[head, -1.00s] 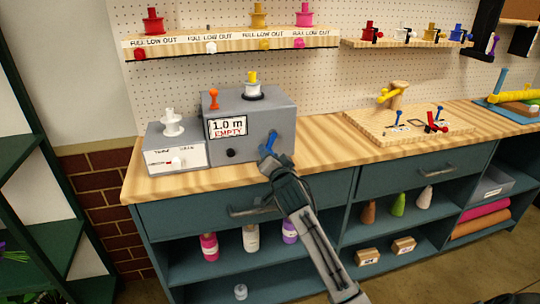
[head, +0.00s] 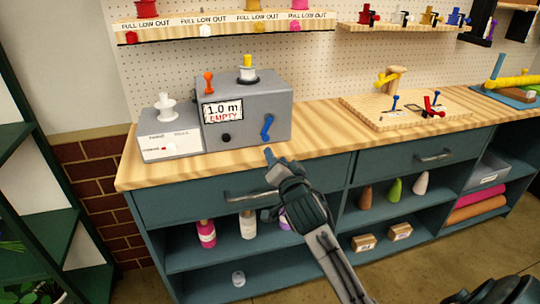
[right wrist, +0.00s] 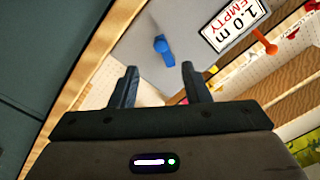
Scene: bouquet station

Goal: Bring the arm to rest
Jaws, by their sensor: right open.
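My right gripper (head: 270,164) is in front of the workbench edge, apart from the grey dispenser box (head: 245,108). In the right wrist view its two fingers (right wrist: 160,70) are open with nothing between them. A blue lever (head: 267,127) sits on the front of the box, just beyond the fingertips; it also shows in the right wrist view (right wrist: 163,49). The box carries a sign (head: 223,111) reading "1.0 m EMPTY". My left gripper is not in view.
Drawer handles (head: 434,156) stick out below. Open shelves hold bottles and cones. A dark green rack (head: 45,215) stands at far left.

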